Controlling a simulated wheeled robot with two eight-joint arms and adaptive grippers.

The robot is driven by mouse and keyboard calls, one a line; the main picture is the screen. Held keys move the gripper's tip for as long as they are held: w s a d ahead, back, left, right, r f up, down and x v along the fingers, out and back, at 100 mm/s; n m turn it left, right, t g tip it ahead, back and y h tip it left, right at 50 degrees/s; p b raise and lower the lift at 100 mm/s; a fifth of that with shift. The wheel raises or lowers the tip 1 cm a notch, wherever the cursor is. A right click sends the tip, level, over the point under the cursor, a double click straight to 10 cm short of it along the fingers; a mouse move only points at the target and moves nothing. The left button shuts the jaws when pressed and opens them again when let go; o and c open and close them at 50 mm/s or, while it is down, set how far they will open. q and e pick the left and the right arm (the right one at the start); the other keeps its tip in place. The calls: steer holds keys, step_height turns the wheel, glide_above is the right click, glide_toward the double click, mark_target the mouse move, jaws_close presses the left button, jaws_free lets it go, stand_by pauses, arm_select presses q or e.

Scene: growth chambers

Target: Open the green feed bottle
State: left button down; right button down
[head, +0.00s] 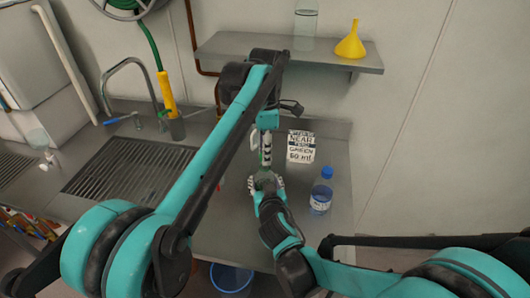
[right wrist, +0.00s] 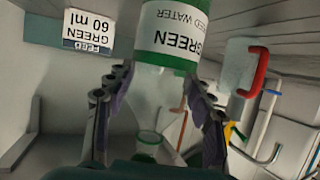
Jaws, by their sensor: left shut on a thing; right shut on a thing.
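The green feed bottle (head: 266,156) is held above the counter between my two grippers. It has a white label with black lettering. In the right wrist view the bottle (right wrist: 168,30) fills the top middle, its lettering upside down in the picture and a green band at its near end. My left gripper (head: 266,133) is shut on the bottle from the far side. My right gripper (head: 265,181) is shut at the bottle's green end; its two fingers flank that end in the right wrist view. The exact contact of the fingertips, and where the cap begins, is hard to tell.
A blue-capped bottle (head: 321,190) stands on the counter at the right. A sign reading GREEN 60 ml (head: 301,147) is behind. A shelf (head: 225,49) holds a clear container (head: 305,26) and a yellow funnel (head: 351,42). The drainer (head: 130,168) is left; a blue bucket (head: 231,279) is below.

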arm_select(q)
steer(key=shift+r, duration=1.8)
arm_select(e)
steer(key=c, duration=0.5)
jaws_free()
steer(key=shift+s, duration=0.1)
